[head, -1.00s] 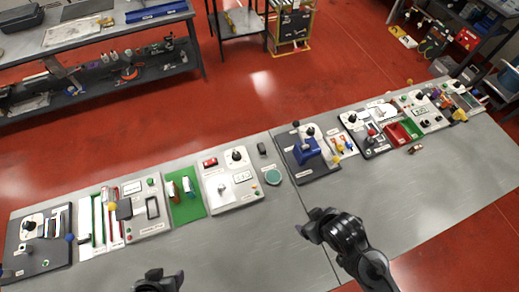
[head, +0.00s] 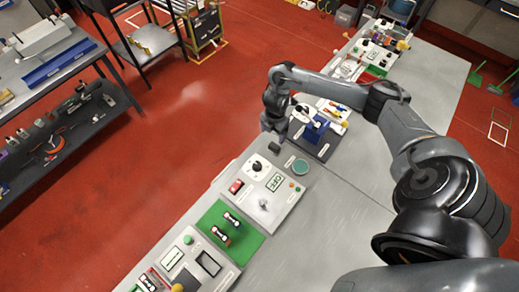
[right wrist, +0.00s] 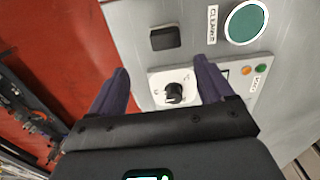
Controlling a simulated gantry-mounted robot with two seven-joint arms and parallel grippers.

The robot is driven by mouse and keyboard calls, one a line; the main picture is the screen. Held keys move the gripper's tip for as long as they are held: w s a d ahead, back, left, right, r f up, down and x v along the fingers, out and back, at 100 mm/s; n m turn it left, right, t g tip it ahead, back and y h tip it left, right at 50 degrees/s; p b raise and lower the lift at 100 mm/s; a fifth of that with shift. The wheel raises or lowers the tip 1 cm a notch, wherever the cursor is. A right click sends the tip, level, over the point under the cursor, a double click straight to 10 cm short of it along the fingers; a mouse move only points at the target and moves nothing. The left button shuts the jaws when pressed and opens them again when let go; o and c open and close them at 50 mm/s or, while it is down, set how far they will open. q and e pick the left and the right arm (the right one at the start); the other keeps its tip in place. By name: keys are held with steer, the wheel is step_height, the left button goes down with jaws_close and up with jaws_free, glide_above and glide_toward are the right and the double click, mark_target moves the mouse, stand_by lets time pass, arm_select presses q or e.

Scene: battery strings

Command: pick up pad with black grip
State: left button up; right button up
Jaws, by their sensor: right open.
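A small dark block (head: 274,147), which looks like the pad with the black grip, lies on the grey bench near its far edge. In the right wrist view this black pad (right wrist: 165,38) is beyond and between my fingertips, untouched. A teal disc (head: 300,166) lies beside it and also shows in the right wrist view (right wrist: 245,22); a label reading "CLEANER" stands between the two. My right gripper (head: 272,127) is above the bench edge close to the pad. In the right wrist view its jaws (right wrist: 162,66) are apart and empty. My left gripper is out of view.
A white panel (head: 268,190) with a black knob and display sits just nearer than the pad. A green mat (head: 240,222) with small cylinders lies nearer. The bench's right side is mostly clear.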

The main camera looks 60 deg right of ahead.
steer(key=b, duration=0.1)
glide_above(275, 146)
steer(key=f, duration=0.4)
steer(key=shift+w+f, duration=0.25)
steer(key=shift+w, duration=0.05)
steer(key=shift+s+f+p, duration=0.2)
steer(key=shift+f+p, duration=0.2)
steer(key=shift+f, duration=2.45)
steer(key=c, duration=1)
steer(key=shift+c, duration=0.2)
steer(key=shift+r, duration=0.1)
